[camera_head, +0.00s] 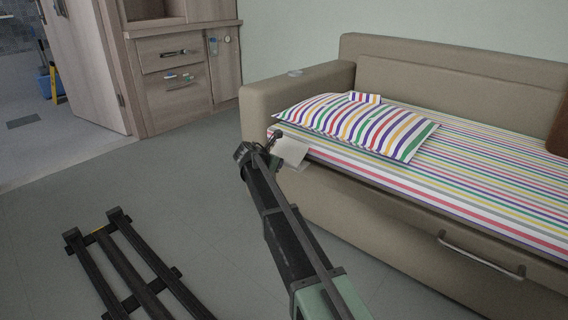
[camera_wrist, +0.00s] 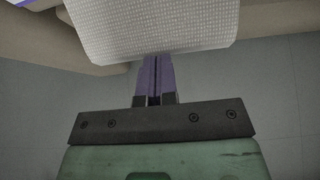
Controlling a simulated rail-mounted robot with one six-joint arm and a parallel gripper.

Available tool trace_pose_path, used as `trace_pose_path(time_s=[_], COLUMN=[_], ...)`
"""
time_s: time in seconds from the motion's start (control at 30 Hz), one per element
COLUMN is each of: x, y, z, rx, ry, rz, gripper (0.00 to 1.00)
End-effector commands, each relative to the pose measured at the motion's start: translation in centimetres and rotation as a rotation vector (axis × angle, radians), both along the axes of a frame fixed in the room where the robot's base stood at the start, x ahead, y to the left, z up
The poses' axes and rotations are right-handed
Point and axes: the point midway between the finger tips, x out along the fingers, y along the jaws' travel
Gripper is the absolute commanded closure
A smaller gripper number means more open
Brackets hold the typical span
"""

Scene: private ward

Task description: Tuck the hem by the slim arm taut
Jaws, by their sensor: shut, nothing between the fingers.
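The sofa bed's left arm (camera_head: 262,103) is beige and stands at the head end. A striped sheet (camera_head: 460,180) covers the seat. A pale loose flap of cloth, the hem (camera_head: 293,152), sticks out over the front edge near that arm. In the wrist view the flap (camera_wrist: 150,32) is white, textured and spans the top middle. My gripper (camera_wrist: 154,62) is shut and empty, its fingertips at the flap's near edge; I cannot tell whether they touch it. In the head view my gripper (camera_head: 274,138) is beside the flap, partly hidden by my wrist.
A striped pillow (camera_head: 355,122) with a small striped piece (camera_head: 364,98) on it lies beside the arm. A small clear object (camera_head: 295,73) rests on the arm. A drawer handle (camera_head: 480,258) juts from the sofa front. A wooden cabinet (camera_head: 180,95) stands behind; floor between is clear.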

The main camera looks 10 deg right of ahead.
Motion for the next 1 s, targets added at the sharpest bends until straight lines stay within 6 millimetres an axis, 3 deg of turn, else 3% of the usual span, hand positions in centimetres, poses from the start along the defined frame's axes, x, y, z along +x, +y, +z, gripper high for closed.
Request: trace_pose_path(time_s=[0.77,1.0], x=[0.8,-0.2], y=[-1.0,0.3], z=[0.0,0.0], rx=[-0.001,-0.001], ry=[-0.001,0.0], rz=[0.0,0.001], gripper=[1.0,1.0])
